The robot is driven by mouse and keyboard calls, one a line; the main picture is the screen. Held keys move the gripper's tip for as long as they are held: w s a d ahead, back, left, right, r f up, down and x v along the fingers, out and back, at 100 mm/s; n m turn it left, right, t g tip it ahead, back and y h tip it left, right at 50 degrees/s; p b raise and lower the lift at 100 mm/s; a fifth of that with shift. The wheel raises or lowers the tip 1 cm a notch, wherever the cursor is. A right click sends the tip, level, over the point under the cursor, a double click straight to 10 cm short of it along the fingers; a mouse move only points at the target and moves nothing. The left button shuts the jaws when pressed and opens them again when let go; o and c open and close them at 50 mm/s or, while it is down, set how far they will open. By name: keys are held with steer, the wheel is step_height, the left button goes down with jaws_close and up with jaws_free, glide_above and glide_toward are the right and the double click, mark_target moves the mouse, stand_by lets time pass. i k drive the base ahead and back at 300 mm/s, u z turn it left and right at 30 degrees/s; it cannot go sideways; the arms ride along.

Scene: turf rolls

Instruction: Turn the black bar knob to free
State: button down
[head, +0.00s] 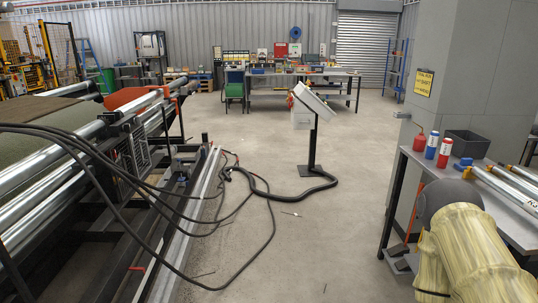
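I cannot make out the black bar knob in the head view. A grey-white control box (302,117) with a tilted panel (316,101) stands on a black post in the middle of the floor. I see the panel nearly edge-on, so its face is hidden. A small orange-red part shows at its left edge. My arm, in a pale yellow cover, fills the lower right corner. I cannot make out my gripper, and the arm is well apart from the control box.
A roller machine (60,180) fills the left side. Black hoses (262,192) run from it across the floor to the post. Floor between is mostly clear.

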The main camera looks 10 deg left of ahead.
mark_target(126, 128)
steer(key=u, duration=0.7)
steer(key=i, duration=1.25)
steer(key=u, duration=0.75)
steer(key=k, duration=0.45)
steer(key=z, duration=0.5)
steer(key=i, duration=1.6)
steer(key=u, duration=0.7)
